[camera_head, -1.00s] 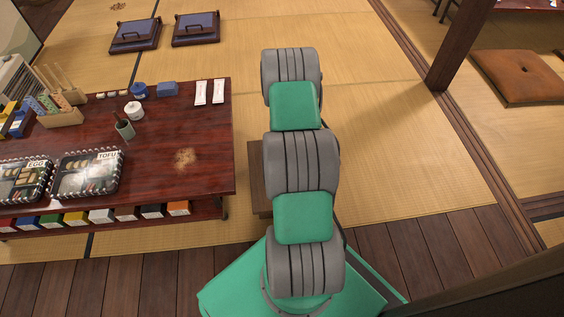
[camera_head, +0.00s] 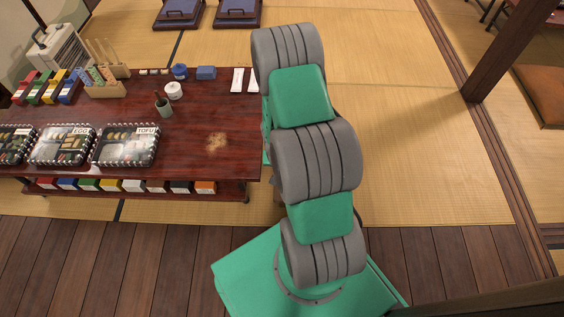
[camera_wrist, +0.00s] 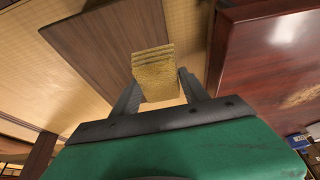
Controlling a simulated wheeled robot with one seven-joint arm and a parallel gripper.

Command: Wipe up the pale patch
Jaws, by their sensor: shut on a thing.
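The pale patch (camera_head: 216,141) is a mottled tan, crumbly-looking spot on the dark red lacquered table (camera_head: 185,113), near its right end in the head view. The table's glossy top also shows at the right of the wrist view (camera_wrist: 265,65). My gripper (camera_wrist: 160,88) is shut on a yellow sponge (camera_wrist: 153,70), which sticks out beyond the fingertips. The sponge is beside the table's edge in the wrist view and apart from the patch. The head view hides my gripper and the sponge behind my arm.
A brown wooden board (camera_wrist: 110,40) lies left of the sponge in the wrist view. Lunch boxes (camera_head: 125,146), a small grey-green cup (camera_head: 163,105), a white pot (camera_head: 174,90) and white packets (camera_head: 238,80) stand around the patch, leaving bare tabletop beside it.

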